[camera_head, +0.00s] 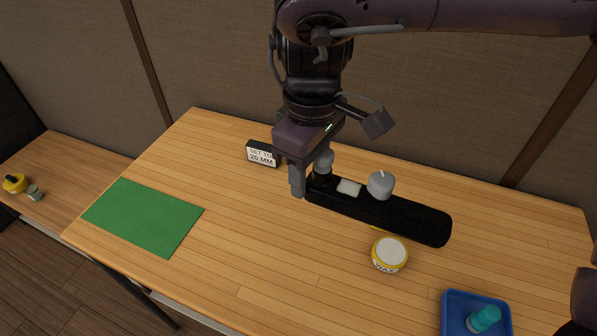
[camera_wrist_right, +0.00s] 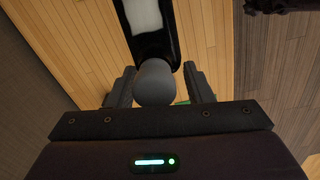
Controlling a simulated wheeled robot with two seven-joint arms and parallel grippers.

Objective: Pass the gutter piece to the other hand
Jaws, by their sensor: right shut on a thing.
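The gutter piece (camera_head: 415,219) is a long black trough with a white patch on top and a rounded grey knob (camera_head: 380,186) partway along. It is held over the table, its far end pointing right in the head view. My right gripper (camera_head: 310,176) is shut on the grey knob at its left end. In the right wrist view, that knob (camera_wrist_right: 154,82) sits between the two fingers and the black trough (camera_wrist_right: 151,42) extends away from it. My left gripper does not show in either view.
On the wooden table (camera_head: 235,265) are a green mat (camera_head: 143,217), a black "SET TO 20 MM" sign (camera_head: 262,154), a yellow-rimmed round tin (camera_head: 389,254) and a blue tray (camera_head: 454,318) with a teal item (camera_head: 484,318). A side table (camera_head: 68,165) holds a yellow object (camera_head: 15,183).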

